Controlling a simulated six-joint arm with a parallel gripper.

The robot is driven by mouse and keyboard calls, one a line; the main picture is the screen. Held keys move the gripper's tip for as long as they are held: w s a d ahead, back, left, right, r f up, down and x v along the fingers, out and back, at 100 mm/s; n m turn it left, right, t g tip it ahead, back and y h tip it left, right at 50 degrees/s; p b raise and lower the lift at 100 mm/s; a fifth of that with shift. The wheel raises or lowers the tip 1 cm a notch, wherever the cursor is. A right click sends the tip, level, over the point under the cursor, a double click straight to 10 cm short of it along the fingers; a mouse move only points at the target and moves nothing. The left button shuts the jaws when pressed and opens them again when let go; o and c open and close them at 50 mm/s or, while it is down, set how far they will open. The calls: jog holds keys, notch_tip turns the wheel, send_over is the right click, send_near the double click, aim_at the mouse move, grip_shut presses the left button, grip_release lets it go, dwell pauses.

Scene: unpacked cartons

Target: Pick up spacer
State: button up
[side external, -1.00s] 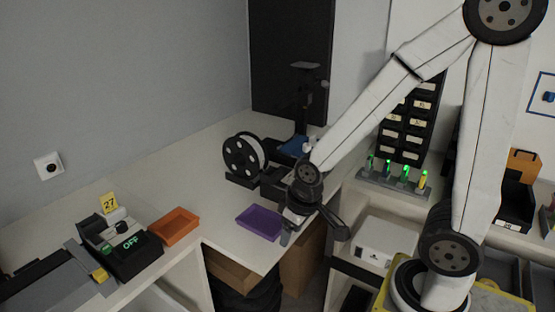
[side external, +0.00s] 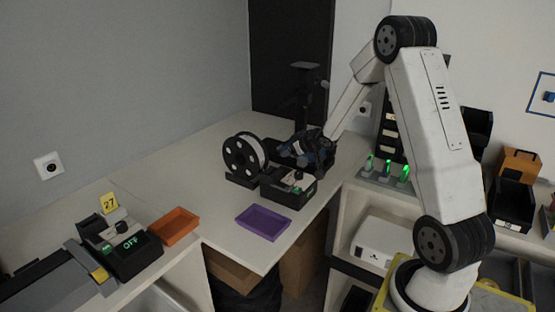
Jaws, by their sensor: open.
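I cannot make out a spacer in the side external view; it may be hidden behind my gripper or too small to tell. No object shows between the fingers.
A black spool holder with white filament (side external: 244,157) stands left of the printer. An empty purple tray (side external: 263,223) lies in front, and an orange tray (side external: 174,226) further left. Green-lit holders (side external: 385,174) stand right. The bench between is clear.

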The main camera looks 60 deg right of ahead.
jog(key=shift+t, duration=0.8)
jog(key=d, duration=0.4)
jog(key=s+d+f, duration=0.1)
jog(key=d, duration=0.2)
jog(key=shift+t+y, duration=0.4)
jog(key=shift+t, duration=0.4)
jog(key=s+d, duration=0.1)
jog(key=d, duration=0.1)
jog(key=s+d+f, duration=0.1)
jog(key=d, duration=0.1)
jog(key=s+d, duration=0.1)
jog(key=d, duration=0.2)
jog(key=shift+s+f, duration=0.15)
jog(key=shift+f, duration=0.15)
jog(key=shift+x, duration=1.3)
jog(key=shift+x, duration=2.65)
jog(key=shift+a, duration=0.1)
grip_shut()
